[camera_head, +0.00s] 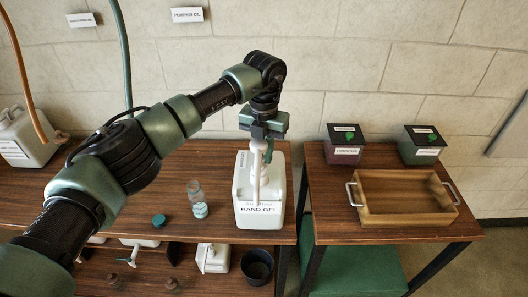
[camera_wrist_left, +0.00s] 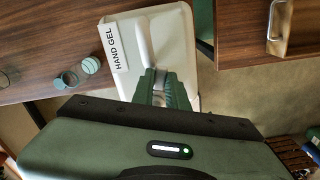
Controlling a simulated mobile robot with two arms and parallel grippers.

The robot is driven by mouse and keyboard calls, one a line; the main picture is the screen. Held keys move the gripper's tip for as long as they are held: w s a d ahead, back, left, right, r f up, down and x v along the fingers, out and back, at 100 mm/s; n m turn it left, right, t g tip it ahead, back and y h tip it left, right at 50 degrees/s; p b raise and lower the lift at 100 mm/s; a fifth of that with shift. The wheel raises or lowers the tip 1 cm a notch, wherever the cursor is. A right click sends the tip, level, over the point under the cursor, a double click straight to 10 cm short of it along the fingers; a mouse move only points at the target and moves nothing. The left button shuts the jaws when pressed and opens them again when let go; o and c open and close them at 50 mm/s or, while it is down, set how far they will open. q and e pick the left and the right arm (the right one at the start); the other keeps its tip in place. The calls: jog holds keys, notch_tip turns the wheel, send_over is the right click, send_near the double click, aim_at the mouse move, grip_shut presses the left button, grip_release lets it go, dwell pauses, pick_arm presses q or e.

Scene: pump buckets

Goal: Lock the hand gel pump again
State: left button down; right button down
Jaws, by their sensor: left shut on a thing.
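The hand gel container (camera_head: 245,217) is a white jug labelled HAND GEL, standing upright on the left table near its right end. Its pale pump (camera_head: 257,183) rises from the top, with the spout pointing toward the front. My left gripper (camera_head: 261,143) is above the container and shut on the pump head. In the left wrist view, the gripper fingers (camera_wrist_left: 160,88) close over the pump, with the white container (camera_wrist_left: 179,45) behind them; the grip itself is mostly hidden. My right gripper is not in view.
A small clear bottle (camera_head: 198,201) and a teal cap (camera_head: 158,220) stand left of the container. A gap separates the tables.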

pick_arm(q)
jog(key=m+b, duration=0.2)
jog(key=shift+s+d+m, duration=0.15)
jog(key=shift+d+m, duration=0.25)
jog(key=m+b, duration=0.1)
jog(key=d+m+b, duration=0.1)
jog(key=m, duration=0.1)
jog(key=shift+s+m, duration=0.3)
jog(key=shift+s, duration=0.1)
jog(key=m+b, duration=0.1)
jog(key=s+m, duration=0.1)
jog(key=m, duration=0.1)
jog(key=shift+d+m+b, duration=0.2)
jog(key=shift+m+b, duration=0.1)
jog(key=shift+b, duration=0.05)
jog(key=shift+s+d+r+m+b, duration=0.1)
jog(key=shift+s+m+b, duration=0.2)
jog(key=shift+m, duration=0.75)
jog(key=shift+s+d+m+b, duration=0.1)
jog(key=shift+s+m+b, duration=0.2)
jog(key=shift+m, duration=0.75)
jog(key=c, duration=1.4)
grip_release()
jog(key=shift+s, duration=0.1)
